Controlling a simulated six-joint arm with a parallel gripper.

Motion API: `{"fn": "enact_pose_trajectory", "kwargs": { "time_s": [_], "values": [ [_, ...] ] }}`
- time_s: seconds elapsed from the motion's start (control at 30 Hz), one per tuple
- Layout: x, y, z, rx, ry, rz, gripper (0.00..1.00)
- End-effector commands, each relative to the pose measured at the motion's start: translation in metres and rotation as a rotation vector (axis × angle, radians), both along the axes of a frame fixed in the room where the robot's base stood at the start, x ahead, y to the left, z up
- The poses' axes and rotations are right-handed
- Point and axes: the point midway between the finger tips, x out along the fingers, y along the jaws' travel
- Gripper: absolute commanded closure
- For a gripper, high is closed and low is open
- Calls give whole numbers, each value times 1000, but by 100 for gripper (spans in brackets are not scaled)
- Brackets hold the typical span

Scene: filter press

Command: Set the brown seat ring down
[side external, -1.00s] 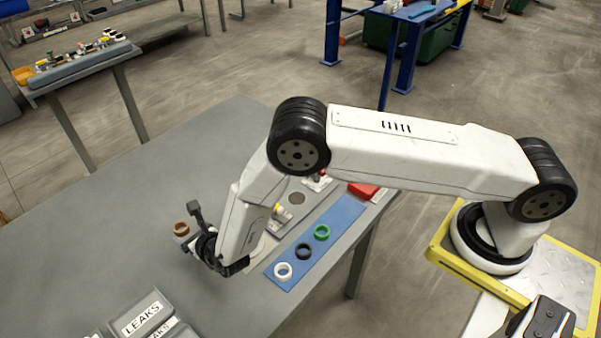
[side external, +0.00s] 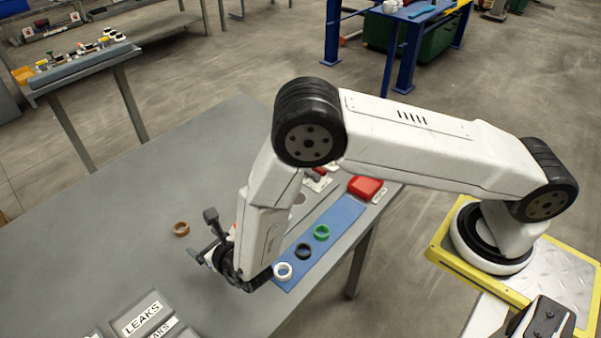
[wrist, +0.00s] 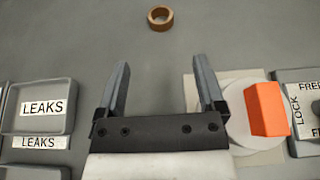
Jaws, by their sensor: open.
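The brown seat ring (side external: 181,229) lies flat on the grey table, apart from my gripper and to its left in the side view. In the wrist view the brown ring (wrist: 160,18) is at the top middle, beyond the fingertips. My gripper (side external: 203,247) is low over the table. In the wrist view its two fingers (wrist: 163,75) are spread, with only bare table between them.
A blue strip (side external: 340,214) holds a white ring (side external: 282,271), a black ring (side external: 304,251) and a green ring (side external: 321,232). A tray labelled LEAKS (wrist: 40,106) is at left. An orange block (wrist: 266,109) stands over a pale disc at right. The table around the brown ring is clear.

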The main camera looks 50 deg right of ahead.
Motion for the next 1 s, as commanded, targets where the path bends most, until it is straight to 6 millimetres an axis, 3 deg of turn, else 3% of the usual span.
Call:
{"fn": "enact_pose_trajectory", "kwargs": {
  "time_s": [0.27,0.33,0.67,0.83,1.0],
  "values": [
    [0,0,0,0,0,0,12],
    [0,0,0,0,0,0,4],
    [0,0,3,0,-1,0,4],
    [1,0,15,1,-1,1,4],
    [1,1,42,3,-4,0,4]
  ]
}}
